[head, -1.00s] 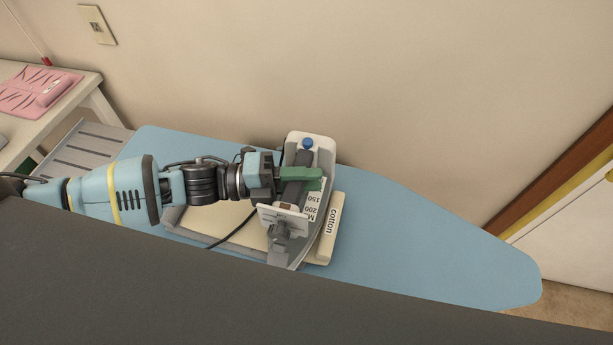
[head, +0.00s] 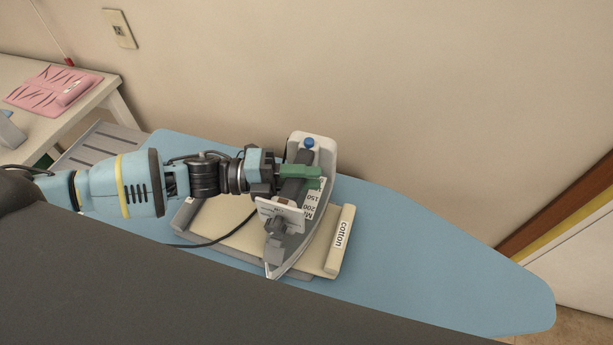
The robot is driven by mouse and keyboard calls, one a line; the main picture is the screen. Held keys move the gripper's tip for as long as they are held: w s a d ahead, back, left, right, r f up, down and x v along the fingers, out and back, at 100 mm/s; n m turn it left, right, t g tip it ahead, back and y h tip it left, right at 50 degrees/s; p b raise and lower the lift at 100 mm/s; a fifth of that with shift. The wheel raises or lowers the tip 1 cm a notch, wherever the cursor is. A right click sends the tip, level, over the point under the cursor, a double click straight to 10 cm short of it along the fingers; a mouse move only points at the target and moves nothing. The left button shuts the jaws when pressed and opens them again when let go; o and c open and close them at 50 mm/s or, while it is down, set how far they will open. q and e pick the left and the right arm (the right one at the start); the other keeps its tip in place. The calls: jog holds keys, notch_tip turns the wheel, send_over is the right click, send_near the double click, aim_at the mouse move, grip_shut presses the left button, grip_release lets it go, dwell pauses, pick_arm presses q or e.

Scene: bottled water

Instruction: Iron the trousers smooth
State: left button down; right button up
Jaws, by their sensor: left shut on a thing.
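My left gripper (head: 296,174) is shut on the dark handle of a grey and white iron (head: 318,155). The iron is tilted in the picture, its pointed nose toward the lower left. I cannot tell whether the soleplate touches the cloth. The cloth lies on the blue ironing board (head: 430,240). The iron and my left arm hide part of the cloth. My right gripper is not in view.
A dark cord (head: 220,240) runs from under the iron to the left across the cloth. A white table (head: 45,130) with a pink patterned pad (head: 55,90) stands at the upper left. The wall is close behind the board. The board's right part is bare.

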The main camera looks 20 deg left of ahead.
aim_at(295, 159)
pick_arm(q)
jog(key=shift+w+a+r, duration=0.1)
jog(key=shift+w+r, duration=0.05)
jog(key=shift+r, duration=0.05)
jog(key=shift+w+a+b, duration=0.15)
jog(key=shift+w+a, duration=0.4)
jog(key=shift+a, duration=0.15)
jog(key=shift+w+a+b, duration=0.15)
jog(key=shift+w+a, duration=0.35)
jog(key=shift+a, duration=0.2)
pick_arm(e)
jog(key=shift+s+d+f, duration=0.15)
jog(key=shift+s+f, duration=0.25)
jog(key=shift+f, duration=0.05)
pick_arm(q)
jog(key=shift+w+a, duration=0.45)
jog(key=shift+a, duration=0.2)
jog(key=shift+w+a+f+b, duration=0.15)
jog(key=shift+w+a+b, duration=0.45)
jog(key=shift+a, duration=0.3)
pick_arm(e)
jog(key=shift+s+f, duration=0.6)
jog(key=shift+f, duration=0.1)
pick_arm(q)
jog(key=shift+s+p, duration=0.9)
jog(key=shift+s, duration=1.4)
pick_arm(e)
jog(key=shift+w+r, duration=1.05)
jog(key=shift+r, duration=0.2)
